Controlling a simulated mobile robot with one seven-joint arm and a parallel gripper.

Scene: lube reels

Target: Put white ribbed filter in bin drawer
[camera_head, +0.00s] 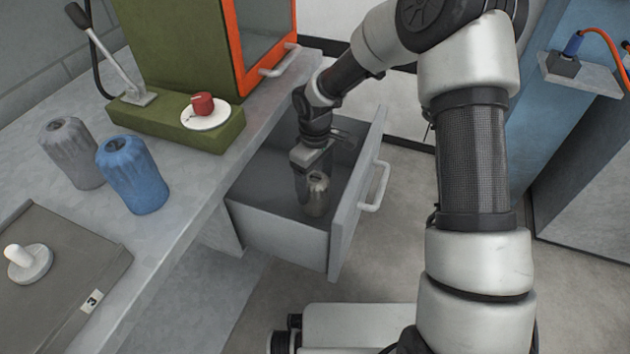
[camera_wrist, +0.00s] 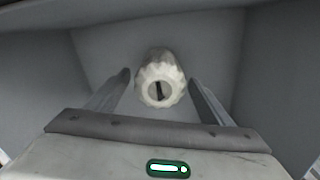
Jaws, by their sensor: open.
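The white ribbed filter (camera_head: 316,196) stands inside the open bin drawer (camera_head: 285,237), near its front panel. In the wrist view the filter (camera_wrist: 160,80) is pale, with a dark slot in its end, and sits between and beyond my fingertips. My gripper (camera_head: 312,180) reaches down into the drawer just over the filter. In the wrist view my gripper (camera_wrist: 160,85) is open, with a gap between each finger and the filter. The arm hides part of the drawer's far side.
A grey ribbed filter (camera_head: 70,152) and a blue one (camera_head: 132,175) stand on the bench (camera_head: 185,200). A green machine with a red knob (camera_head: 203,104) is behind them. A grey lid with a white knob (camera_head: 60,275) lies at left. The drawer handle (camera_head: 376,187) sticks out at right.

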